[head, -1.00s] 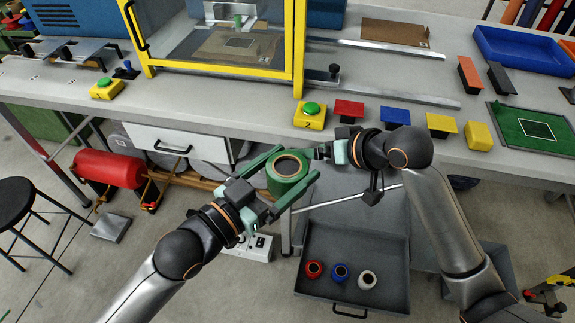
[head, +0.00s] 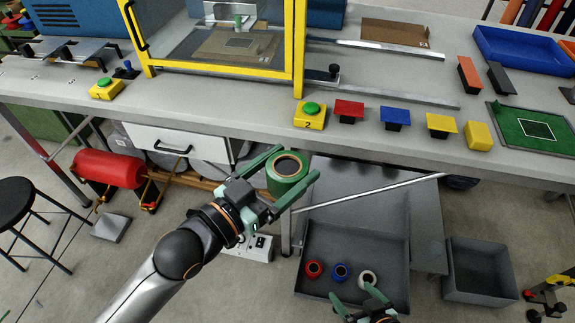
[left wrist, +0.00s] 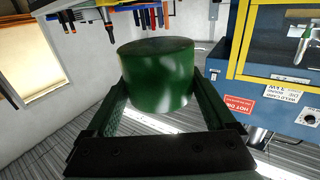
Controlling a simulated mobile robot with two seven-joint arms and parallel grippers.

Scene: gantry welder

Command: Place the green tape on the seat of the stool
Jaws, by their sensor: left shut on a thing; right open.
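The green tape (head: 287,172) is a thick green roll with a brown core, held in the air in front of the bench. My left gripper (head: 287,184) is shut on the green tape, one finger on each side; the tape also shows between the fingers in the left wrist view (left wrist: 157,78). The stool (head: 15,202) has a round black seat and thin dark legs and stands at the far left of the head view, well away from the tape. Its seat is bare. My right gripper (head: 362,300) is open and low at the bottom of the head view, over the drawer's front edge.
An open grey drawer (head: 318,240) holds red, blue and white rolls. A grey bin (head: 480,270) stands to its right. A red cylinder (head: 110,169) lies between the stool and my left arm. The bench (head: 230,120) with its yellow-framed enclosure runs behind.

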